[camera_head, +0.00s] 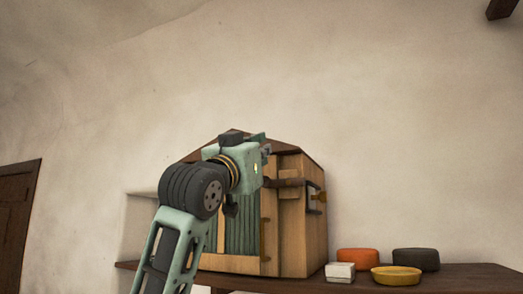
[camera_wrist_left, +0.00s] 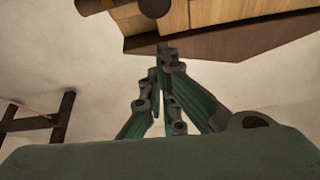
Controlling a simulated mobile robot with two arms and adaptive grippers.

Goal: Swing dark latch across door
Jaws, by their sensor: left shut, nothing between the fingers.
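A wooden box like a small house (camera_head: 303,235) stands on the shelf in the head view, with a dark roof and a ribbed green panel on its front. A dark latch bar (camera_head: 286,183) lies about level across the upper front, right of my left gripper; its left end is hidden behind the gripper. A dark metal bracket (camera_head: 317,199) sits at the box's right side. My left gripper (camera_head: 266,150) is at the upper front of the box, partly hiding it. In the left wrist view its fingers (camera_wrist_left: 165,52) are closed together and empty, near the dark roof edge (camera_wrist_left: 230,38). Contact cannot be told.
The shelf (camera_head: 440,278) carries a white box (camera_head: 340,272), a yellow round dish (camera_head: 396,276), an orange block (camera_head: 358,259) and a dark block (camera_head: 416,259) right of the house. A brown door (camera_head: 17,225) is at far left.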

